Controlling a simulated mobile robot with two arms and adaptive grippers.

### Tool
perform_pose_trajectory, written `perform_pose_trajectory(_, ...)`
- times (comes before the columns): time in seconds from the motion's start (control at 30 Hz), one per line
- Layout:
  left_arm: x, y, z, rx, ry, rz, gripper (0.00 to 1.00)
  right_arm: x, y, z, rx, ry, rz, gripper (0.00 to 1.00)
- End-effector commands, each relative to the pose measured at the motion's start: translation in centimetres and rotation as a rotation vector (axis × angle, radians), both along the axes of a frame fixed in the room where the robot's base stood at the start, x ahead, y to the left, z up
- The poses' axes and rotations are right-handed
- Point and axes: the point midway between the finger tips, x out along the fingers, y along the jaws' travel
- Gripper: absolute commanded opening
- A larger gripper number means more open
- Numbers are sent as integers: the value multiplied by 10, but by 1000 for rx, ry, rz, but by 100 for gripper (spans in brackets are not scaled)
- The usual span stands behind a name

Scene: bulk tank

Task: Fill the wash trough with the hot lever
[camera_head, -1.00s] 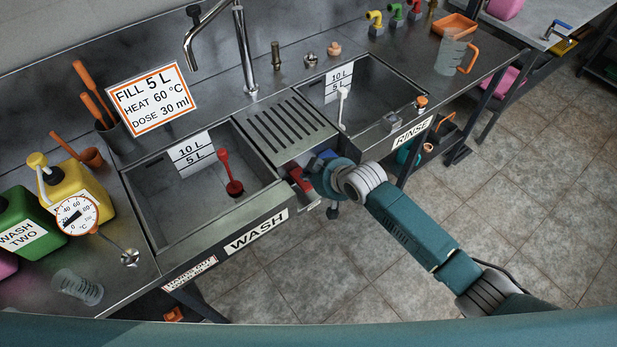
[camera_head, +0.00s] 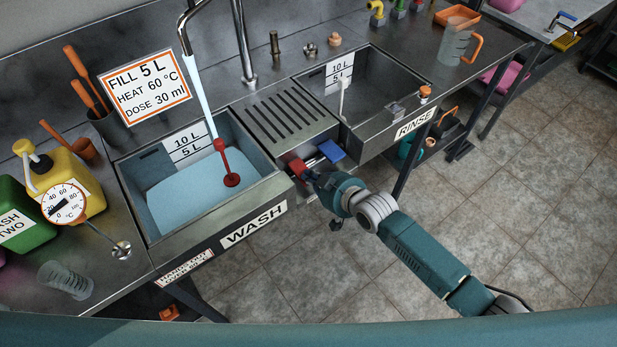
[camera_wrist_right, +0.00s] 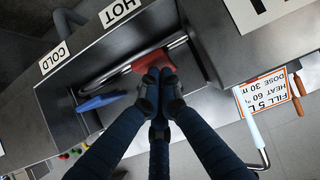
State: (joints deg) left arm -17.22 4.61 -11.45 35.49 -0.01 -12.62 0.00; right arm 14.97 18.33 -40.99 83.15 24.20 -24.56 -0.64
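The wash trough (camera_head: 258,192) holds pale blue water (camera_head: 185,200). Its surface lies just below the 10 L / 5 L level plate (camera_head: 190,144). A stream (camera_head: 203,98) runs from the spout (camera_head: 185,42) into it. A red plug handle (camera_head: 230,168) stands in the trough. My right gripper (camera_head: 312,177) is at the red hot lever (camera_head: 298,167) on the front panel. In the right wrist view, its fingers (camera_wrist_right: 160,80) are together against the red lever (camera_wrist_right: 140,65), under the HOT label (camera_wrist_right: 118,12). The blue cold lever (camera_wrist_right: 100,102) is beside it. My left gripper is not in view.
A sign (camera_head: 149,87) reads FILL 5 L, HEAT 60 °C, DOSE 30 ml. A dial thermometer (camera_head: 64,204), yellow jug (camera_head: 72,178) and clear beaker (camera_head: 66,280) stand left of the trough. The rinse trough (camera_head: 395,120) is at right. Floor in front is clear.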

Motion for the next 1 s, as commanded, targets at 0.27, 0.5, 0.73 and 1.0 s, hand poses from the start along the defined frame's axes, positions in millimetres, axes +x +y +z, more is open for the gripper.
perform_pose_trajectory(0.27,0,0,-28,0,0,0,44,-3,-3,-18,48,-67,-1,0)
perform_pose_trajectory(0.5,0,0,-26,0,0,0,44,-4,-4,-18,46,-64,-1,0)
perform_pose_trajectory(0.73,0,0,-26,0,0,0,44,-4,-3,-19,46,-63,-1,0)
perform_pose_trajectory(1.0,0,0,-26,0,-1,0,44,-4,-3,-19,46,-62,0,0)
